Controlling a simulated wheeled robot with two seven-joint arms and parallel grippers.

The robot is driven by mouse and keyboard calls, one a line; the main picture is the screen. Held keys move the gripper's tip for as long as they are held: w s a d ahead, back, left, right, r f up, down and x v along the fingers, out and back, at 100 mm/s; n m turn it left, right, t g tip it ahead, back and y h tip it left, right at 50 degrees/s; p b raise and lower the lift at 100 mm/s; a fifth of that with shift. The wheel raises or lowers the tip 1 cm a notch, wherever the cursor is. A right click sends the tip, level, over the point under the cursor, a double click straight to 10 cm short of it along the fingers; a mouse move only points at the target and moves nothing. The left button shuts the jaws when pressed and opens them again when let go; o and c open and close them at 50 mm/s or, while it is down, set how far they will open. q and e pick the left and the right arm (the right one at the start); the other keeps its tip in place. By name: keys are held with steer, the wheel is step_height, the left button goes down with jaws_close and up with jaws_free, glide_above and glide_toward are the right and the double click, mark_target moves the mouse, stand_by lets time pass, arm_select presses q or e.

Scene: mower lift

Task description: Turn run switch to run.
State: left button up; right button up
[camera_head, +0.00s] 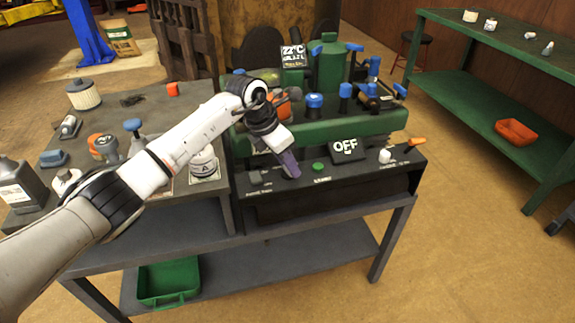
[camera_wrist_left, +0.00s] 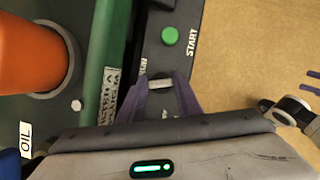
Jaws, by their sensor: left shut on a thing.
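The control panel (camera_head: 400,160) runs along the front of the green machine. My left gripper (camera_head: 290,172) reaches down onto its left part. In the left wrist view the two purple fingers (camera_wrist_left: 161,92) are shut on a small pale switch lever (camera_wrist_left: 160,83), the run switch, beside a partly hidden RUN label. The fingers hide much of the switch, so its exact setting cannot be told.
The green START button (camera_head: 319,167) is just right of my left gripper and shows in the wrist view (camera_wrist_left: 170,37). Blue-capped parts (camera_head: 314,102) stand behind the panel. Jars and bottles crowd the bench at left. A green shelf (camera_head: 500,100) stands at right, with open floor between.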

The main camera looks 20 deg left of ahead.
arm_select(q)
steer(key=shift+w+a+f+m+b, duration=0.15)
steer(key=shift+m+b, duration=0.45)
steer(key=shift+m, duration=0.3)
steer(key=m+g+h+b, duration=0.1)
steer(key=m+b, duration=0.1)
steer(key=m, duration=0.1)
steer(key=shift+m+b, duration=0.3)
steer(key=m+g+b, duration=0.1)
steer(key=m+b, duration=0.1)
steer(key=shift+m+g+h, duration=0.3)
steer(key=shift+m, duration=0.1)
steer(key=shift+m+b, duration=0.45)
steer(key=shift+m, duration=0.25)
steer(key=shift+r+g, duration=0.2)
steer(key=shift+g, duration=0.1)
steer(key=o, duration=1)
steer(key=shift+o, duration=0.2)
